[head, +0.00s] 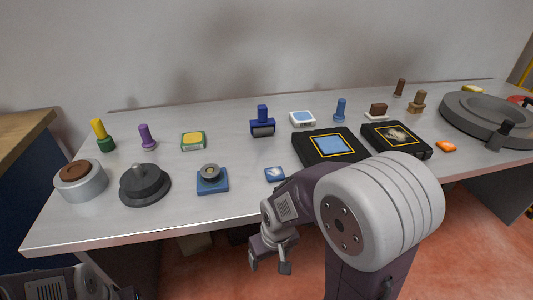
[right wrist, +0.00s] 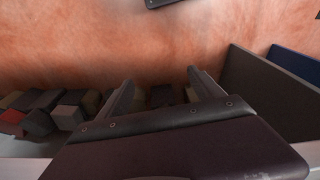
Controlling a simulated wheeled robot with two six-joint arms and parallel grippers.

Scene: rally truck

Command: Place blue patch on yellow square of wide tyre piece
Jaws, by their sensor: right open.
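Two black tyre pieces lie right of the table's middle. The nearer, wider-looking one (head: 300,150) has a yellow square outline with a flat light blue patch (head: 333,145) inside it. The other black piece (head: 420,153) has a yellow outline around a pale, ragged-looking area. A small blue square with a white mark (head: 275,174) lies near the table's front edge. My right gripper (head: 269,267) hangs in front of the table edge, open and empty, apart from all these things. Its open fingers also show in the right wrist view (right wrist: 158,95).
A blue base with a grey knob (head: 212,187), a dark disc (head: 145,190) and a grey cylinder (head: 83,185) stand at left. Several coloured stamps and pegs line the back. A large grey wheel (head: 485,115) sits at right. Reddish floor and several blocks show in the wrist view.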

